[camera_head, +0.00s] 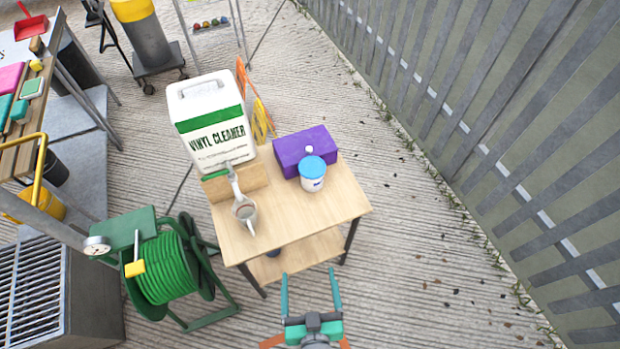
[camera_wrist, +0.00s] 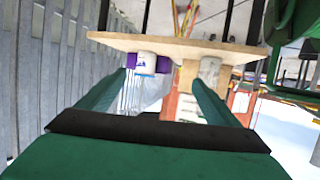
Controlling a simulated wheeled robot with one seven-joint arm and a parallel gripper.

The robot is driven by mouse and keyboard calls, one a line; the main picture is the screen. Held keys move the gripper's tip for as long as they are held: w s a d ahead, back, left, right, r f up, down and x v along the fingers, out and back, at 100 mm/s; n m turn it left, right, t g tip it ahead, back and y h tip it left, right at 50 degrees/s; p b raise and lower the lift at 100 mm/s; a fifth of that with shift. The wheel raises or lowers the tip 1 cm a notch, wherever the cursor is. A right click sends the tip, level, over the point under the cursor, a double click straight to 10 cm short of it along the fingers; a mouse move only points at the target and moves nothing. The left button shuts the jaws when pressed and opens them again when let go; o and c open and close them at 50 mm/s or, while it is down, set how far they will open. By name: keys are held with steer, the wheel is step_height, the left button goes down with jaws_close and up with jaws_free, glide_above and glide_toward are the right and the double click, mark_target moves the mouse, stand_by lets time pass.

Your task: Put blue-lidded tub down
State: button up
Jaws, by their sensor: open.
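The white tub with a blue lid (camera_head: 312,182) stands upright on the wooden table (camera_head: 290,222), close in front of a purple box (camera_head: 290,152). The tub also shows in the wrist view (camera_wrist: 146,62), where the scene appears upside down. My gripper (camera_head: 309,275) is open and empty, in front of the table's near edge and apart from the tub. In the wrist view its two green fingers (camera_wrist: 160,78) point toward the table, with the tub seen between them.
A large vinyl cleaner jug (camera_head: 212,125) stands at the table's back left. A green hose reel (camera_head: 165,268) stands left of the table. A fence runs along the right; the floor between is clear.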

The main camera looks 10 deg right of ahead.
steer(key=w+d+f, duration=0.1)
steer(key=w+d, duration=0.1)
steer(key=w, duration=0.4)
steer(key=w+d+f, duration=0.1)
steer(key=w+d, duration=0.2)
steer(key=w, duration=0.4)
steer(key=n+y, duration=0.2)
steer(key=y, duration=0.1)
glide_toward(313, 169)
steer(key=shift+g, duration=0.4)
steer(key=shift+r+x, duration=0.15)
steer(key=shift+x, duration=2.55)
steer(key=shift+r+x, duration=0.15)
steer(key=shift+x, duration=2.6)
steer(key=shift+w, duration=0.1)
steer(key=c, duration=1.3)
steer(key=shift+r, duration=0.1)
